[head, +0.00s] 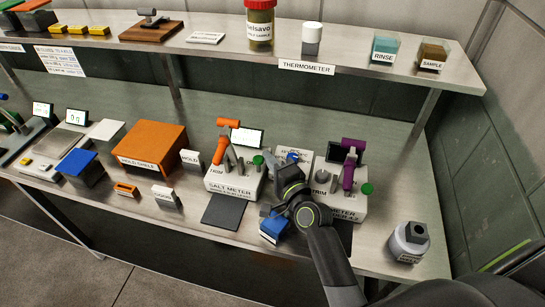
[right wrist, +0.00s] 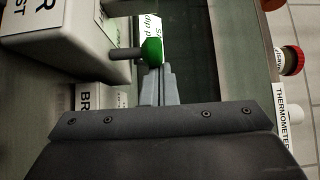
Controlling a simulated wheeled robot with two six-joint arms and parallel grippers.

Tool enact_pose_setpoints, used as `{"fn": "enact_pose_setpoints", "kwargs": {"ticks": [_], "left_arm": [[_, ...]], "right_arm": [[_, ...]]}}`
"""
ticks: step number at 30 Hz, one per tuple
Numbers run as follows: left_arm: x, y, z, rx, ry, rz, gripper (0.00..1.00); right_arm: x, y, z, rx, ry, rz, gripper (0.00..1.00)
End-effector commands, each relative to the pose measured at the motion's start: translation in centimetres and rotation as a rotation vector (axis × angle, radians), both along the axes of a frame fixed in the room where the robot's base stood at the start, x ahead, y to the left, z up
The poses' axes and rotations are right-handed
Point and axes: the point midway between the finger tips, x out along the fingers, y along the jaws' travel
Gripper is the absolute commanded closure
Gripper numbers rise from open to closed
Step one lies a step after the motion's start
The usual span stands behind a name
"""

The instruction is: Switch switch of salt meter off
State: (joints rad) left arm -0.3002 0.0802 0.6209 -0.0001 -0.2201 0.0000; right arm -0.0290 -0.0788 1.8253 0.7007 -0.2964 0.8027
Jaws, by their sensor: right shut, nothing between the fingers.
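The salt meter (head: 232,183) is a white box with an orange lever arm on top, a small lit display behind it and a printed label on its front. A green-tipped switch (head: 258,160) stands at its right side. In the right wrist view a green knob (right wrist: 152,51) on a grey stem sticks out from a white box. My right gripper (right wrist: 158,87) is shut and empty, its fingertips right by the green knob; whether they touch it I cannot tell. In the head view the fingers are mostly hidden by my dark wrist. My left gripper is out of view.
A similar meter with a purple lever (head: 350,165) stands to the right. A blue block (head: 273,228) lies below my wrist, and a dark mat (head: 224,211) lies before the salt meter. An orange box (head: 150,148) stands left. A shelf (head: 300,60) runs above the back.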

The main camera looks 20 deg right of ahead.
Motion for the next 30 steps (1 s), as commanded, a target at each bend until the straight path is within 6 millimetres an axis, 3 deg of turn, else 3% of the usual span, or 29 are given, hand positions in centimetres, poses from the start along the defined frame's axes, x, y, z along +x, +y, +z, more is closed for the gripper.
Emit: {"fn": "enact_pose_setpoints", "kwargs": {"ticks": [17,30], "left_arm": [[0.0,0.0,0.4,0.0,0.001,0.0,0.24],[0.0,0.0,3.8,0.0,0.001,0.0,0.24]], "right_arm": [[-0.1,0.1,0.4,0.001,0.0,0.0,1.0],[-0.2,0.1,8.0,-0.001,-0.003,0.0,1.0]]}}
